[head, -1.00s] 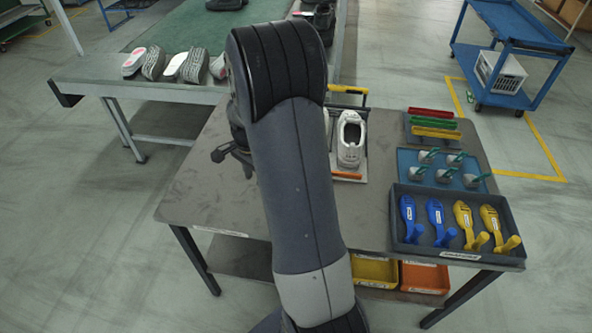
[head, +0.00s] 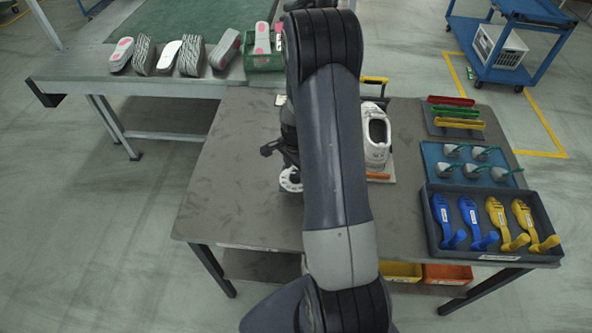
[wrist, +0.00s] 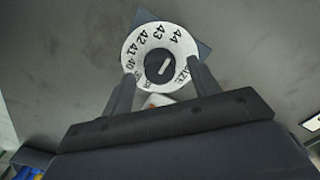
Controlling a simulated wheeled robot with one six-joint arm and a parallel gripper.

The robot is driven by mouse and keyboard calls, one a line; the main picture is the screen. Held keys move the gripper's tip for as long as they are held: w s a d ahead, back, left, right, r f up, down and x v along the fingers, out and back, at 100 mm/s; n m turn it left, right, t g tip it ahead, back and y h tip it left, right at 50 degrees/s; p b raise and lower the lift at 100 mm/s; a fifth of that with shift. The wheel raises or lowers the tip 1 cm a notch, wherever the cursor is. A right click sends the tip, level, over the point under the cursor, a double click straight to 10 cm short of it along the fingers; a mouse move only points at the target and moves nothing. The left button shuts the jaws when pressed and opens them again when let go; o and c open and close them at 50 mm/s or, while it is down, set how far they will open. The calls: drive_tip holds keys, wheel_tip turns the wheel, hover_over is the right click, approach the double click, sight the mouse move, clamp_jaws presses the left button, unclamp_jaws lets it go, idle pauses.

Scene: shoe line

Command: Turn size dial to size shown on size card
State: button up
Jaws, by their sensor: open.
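The size dial (wrist: 138,51) is a white disc on a dark square plate, with numbers 40 to 44 around its rim and a dark centre knob (wrist: 155,73) with a white pointer bar. The dial's left part shows beside my arm in the head view (head: 288,182). My gripper (wrist: 160,68) is open, its two fingers reaching over the lower left and right edges of the dial, with the knob between them in the picture. Contact cannot be told. A small white and orange piece shows just below the dial, partly hidden. I cannot make out a readable size card.
The grey table (head: 235,190) is clear left of the dial. A white shoe (head: 376,140) stands right of my arm. A dark tray (head: 437,250) holds blue and yellow tools. A conveyor (head: 190,90) with several soles lies behind, beside a green bin (head: 265,62).

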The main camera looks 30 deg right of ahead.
drive_tip(key=shift+f, duration=0.6)
drive_tip(key=shift+c, duration=0.5)
drive_tip(key=c, duration=0.9)
